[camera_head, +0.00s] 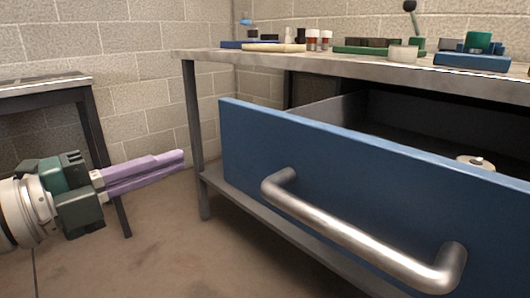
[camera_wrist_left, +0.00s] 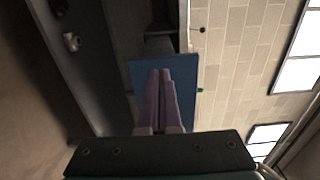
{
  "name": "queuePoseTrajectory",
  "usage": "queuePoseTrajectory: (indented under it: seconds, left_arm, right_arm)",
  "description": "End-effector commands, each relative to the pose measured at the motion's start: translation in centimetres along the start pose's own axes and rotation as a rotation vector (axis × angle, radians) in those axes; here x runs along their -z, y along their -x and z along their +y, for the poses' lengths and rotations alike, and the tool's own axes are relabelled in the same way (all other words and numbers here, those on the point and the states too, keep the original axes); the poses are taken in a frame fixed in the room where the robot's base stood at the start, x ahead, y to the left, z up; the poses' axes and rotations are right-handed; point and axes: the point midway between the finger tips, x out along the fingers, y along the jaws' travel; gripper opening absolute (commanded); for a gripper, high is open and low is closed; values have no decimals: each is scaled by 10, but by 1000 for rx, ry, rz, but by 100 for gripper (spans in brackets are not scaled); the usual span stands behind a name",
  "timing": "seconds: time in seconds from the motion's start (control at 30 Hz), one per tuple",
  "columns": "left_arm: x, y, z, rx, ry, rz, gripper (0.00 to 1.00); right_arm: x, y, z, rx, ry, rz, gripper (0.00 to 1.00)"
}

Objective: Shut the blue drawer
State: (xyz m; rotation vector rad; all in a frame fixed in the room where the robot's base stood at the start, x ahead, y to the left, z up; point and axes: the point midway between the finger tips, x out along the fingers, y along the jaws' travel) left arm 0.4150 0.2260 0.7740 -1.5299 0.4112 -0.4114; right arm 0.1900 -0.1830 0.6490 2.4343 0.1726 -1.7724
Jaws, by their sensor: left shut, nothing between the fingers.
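The blue drawer (camera_head: 330,180) stands pulled out from under the workbench, with its dark inside showing behind the blue front. A thick metal bar handle (camera_head: 350,232) runs across its front. My left gripper (camera_head: 182,160), with purple fingers, is to the left of the drawer front in the head view and is shut and empty. It looks apart from the handle. In the left wrist view the closed fingers (camera_wrist_left: 160,75) appear in front of the blue drawer panel (camera_wrist_left: 180,78); I cannot tell the gap between them. My right gripper is not in view.
The workbench top (camera_head: 385,68) holds several small parts, including a green block (camera_head: 480,42) and a blue tray (camera_head: 472,62). A small round item (camera_head: 476,162) lies inside the drawer. Another dark table (camera_head: 45,88) stands at the left. Open floor lies between them.

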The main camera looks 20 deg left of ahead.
Motion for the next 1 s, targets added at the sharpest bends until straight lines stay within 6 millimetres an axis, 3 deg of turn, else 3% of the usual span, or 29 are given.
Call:
queuePoseTrajectory:
  seconds: [0.1,0.33,1.0]
  left_arm:
    - [0,-24,0,4,-1,0,0]
    - [0,-52,1,2,0,-2,0]
    - [0,-63,0,0,1,0,0]
  right_arm:
    - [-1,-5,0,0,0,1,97]
    - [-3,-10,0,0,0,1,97]
    - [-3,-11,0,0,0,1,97]
